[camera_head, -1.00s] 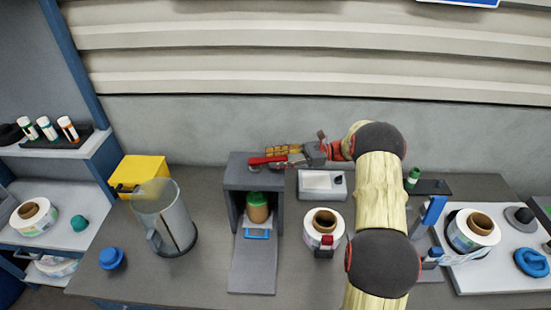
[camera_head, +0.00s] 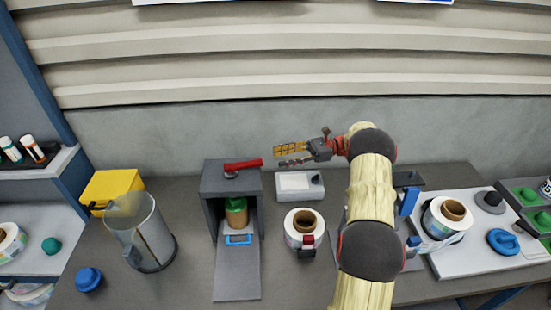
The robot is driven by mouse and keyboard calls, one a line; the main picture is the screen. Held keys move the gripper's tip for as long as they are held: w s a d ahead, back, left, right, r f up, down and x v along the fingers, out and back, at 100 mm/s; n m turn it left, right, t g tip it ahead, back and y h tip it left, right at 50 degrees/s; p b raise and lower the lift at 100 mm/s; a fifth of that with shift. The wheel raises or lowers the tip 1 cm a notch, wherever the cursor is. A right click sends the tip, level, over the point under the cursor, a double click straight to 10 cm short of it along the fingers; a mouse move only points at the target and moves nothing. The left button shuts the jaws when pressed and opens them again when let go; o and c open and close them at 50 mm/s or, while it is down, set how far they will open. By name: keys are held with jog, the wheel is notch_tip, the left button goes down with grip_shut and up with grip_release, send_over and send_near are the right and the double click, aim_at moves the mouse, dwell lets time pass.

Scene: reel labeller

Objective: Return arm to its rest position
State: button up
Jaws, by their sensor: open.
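My arm (camera_head: 370,200) reaches up from the bottom right over the bench, and its wrist bends to the left. My gripper (camera_head: 276,157) is open and empty, its fingers pointing left. In the picture it lies just right of and above a red handle (camera_head: 243,165) on top of a grey box (camera_head: 212,188); a gap shows between them. The box's front is open, with its door flap lying down on the bench. A green-topped brown jar (camera_head: 237,213) stands inside, behind a blue handle (camera_head: 238,240).
A label reel (camera_head: 304,222) and a white-topped device (camera_head: 299,183) stand between box and arm. A clear pitcher (camera_head: 140,228), yellow box (camera_head: 111,186) and blue knob (camera_head: 89,279) are at left. Another reel (camera_head: 447,215) sits on a white board (camera_head: 480,250) at right.

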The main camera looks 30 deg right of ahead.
dwell(0.6)
jog(key=s+a+f+n+g+h, duration=0.2)
jog(key=s+f+h, duration=0.15)
jog(key=f, duration=0.25)
jog(key=s+a+f+n+g+h, duration=0.1)
jog(key=s+a+f+n+h, duration=0.1)
jog(key=s+a+f+h, duration=0.3)
jog(key=s+a+r+n+t+h+b, duration=0.1)
jog(key=s+a+r+n+h+b, duration=0.3)
jog(key=s+a+n, duration=0.4)
jog(key=s+a+r+n+t+h+b, duration=0.2)
jog(key=s+a+r+n+h+b, duration=0.2)
jog(key=s+a+r+n, duration=0.5)
jog(key=s+a+b, duration=0.1)
jog(key=s+b, duration=0.1)
jog(key=s, duration=0.5)
jog(key=shift+a+h, duration=0.35)
jog(key=shift+a, duration=0.05)
jog(key=shift+r, duration=0.1)
dwell(1.3)
